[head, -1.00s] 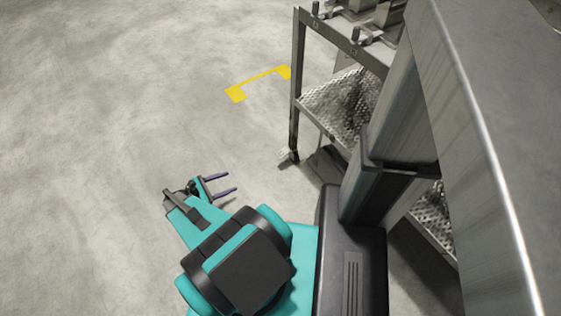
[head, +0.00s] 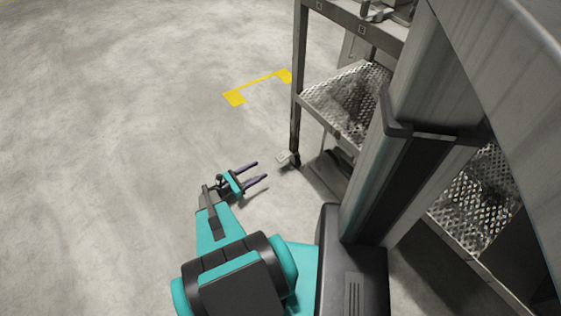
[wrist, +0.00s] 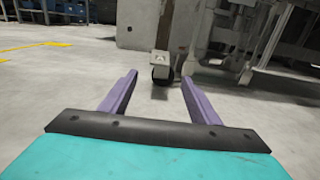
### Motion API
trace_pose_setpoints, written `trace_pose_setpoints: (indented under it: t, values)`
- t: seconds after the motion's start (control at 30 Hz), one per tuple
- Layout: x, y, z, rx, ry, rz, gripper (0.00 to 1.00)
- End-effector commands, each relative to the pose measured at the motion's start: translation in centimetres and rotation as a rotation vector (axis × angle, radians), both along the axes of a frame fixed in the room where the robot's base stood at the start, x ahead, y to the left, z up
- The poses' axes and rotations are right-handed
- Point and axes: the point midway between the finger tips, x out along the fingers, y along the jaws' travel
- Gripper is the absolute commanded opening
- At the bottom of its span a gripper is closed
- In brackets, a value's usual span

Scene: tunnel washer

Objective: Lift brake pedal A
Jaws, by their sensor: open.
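A small pale brake pedal (head: 283,158) sticks out from the caster at the foot of the rack's near left leg. In the wrist view, the pedal (wrist: 161,57) sits on top of the dark caster wheel (wrist: 162,75), straight ahead between my fingers. No letter can be read on it. My gripper (head: 261,170) is open and empty, low over the floor, with its two purple fingers pointing at the pedal. A short gap separates the fingertips from the pedal. In the wrist view, my gripper (wrist: 159,77) frames the caster.
The metal rack (head: 296,95) stands at right, with a perforated lower shelf (head: 345,100). A yellow floor marking (head: 258,84) lies left of it. The concrete floor at left is clear. Blue crates (wrist: 75,8) show in the far background of the wrist view.

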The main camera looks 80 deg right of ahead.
Motion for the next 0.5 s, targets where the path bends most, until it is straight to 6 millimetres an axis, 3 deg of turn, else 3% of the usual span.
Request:
trace_pose_setpoints:
  t: [0.5]
  values:
    - [-0.80, -0.67, -0.02, -0.001, -0.002, -0.002, 0.56]
